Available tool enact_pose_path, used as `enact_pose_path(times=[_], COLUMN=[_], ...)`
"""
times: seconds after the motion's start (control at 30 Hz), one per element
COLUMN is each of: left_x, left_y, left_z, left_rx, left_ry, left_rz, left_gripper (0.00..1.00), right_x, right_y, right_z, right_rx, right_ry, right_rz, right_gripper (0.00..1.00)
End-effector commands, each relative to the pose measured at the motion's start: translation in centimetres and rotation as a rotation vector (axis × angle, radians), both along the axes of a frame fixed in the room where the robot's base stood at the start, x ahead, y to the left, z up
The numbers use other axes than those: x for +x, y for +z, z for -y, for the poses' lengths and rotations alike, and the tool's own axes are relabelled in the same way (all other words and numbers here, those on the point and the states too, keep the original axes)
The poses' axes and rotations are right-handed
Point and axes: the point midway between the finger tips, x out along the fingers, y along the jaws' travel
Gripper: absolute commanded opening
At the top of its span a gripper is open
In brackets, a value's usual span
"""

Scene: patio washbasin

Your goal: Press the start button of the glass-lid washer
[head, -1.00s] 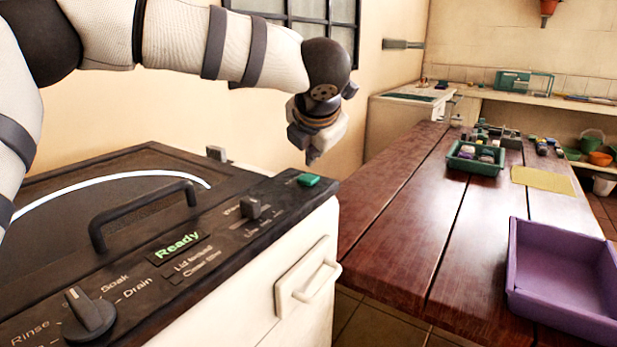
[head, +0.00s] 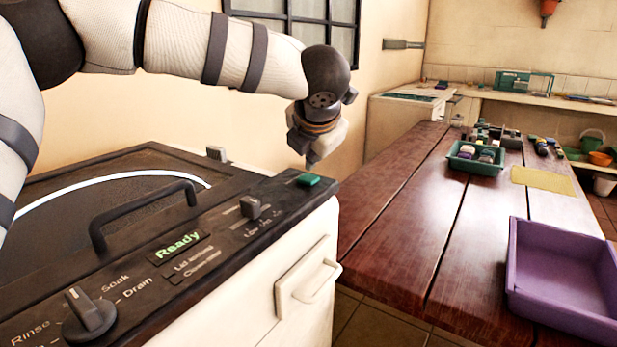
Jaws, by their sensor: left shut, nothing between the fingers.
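The washer (head: 210,240) stands at the lower left with a dark top and a white front. Its dark lid has a black bar handle (head: 140,213) and looks closed. The green start button (head: 308,180) sits at the far right end of the control panel. A display (head: 178,246) on the panel reads "Ready". My left gripper (head: 311,164) is shut and empty, pointing down just above the green button; a small gap seems to show between them. My right gripper is not in view.
The panel also carries a large knob (head: 89,313) and a small slider (head: 250,207). A wooden table (head: 400,220) to the right holds a purple tray (head: 560,327), a green crate (head: 474,168) with small items and a yellow cloth (head: 543,180). A wall is behind the washer.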

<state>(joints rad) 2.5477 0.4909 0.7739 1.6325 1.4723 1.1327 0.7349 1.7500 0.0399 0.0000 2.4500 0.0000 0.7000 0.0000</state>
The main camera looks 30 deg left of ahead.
Motion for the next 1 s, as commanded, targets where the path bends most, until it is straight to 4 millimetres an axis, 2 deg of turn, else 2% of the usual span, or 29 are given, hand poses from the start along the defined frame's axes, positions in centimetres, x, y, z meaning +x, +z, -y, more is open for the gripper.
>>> enact_pose_path(times=[0.47,1.0], left_x=[0.00,0.00], left_y=[0.00,-0.87], left_z=[0.00,-0.01], left_rx=[0.000,0.000], left_ry=[0.000,0.000], left_rz=[0.000,0.000], left_gripper=[0.00,0.00], right_x=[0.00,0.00], right_y=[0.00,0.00], right_z=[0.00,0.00], right_rx=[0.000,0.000], right_ry=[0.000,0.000], right_rz=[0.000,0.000], right_gripper=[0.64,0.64])
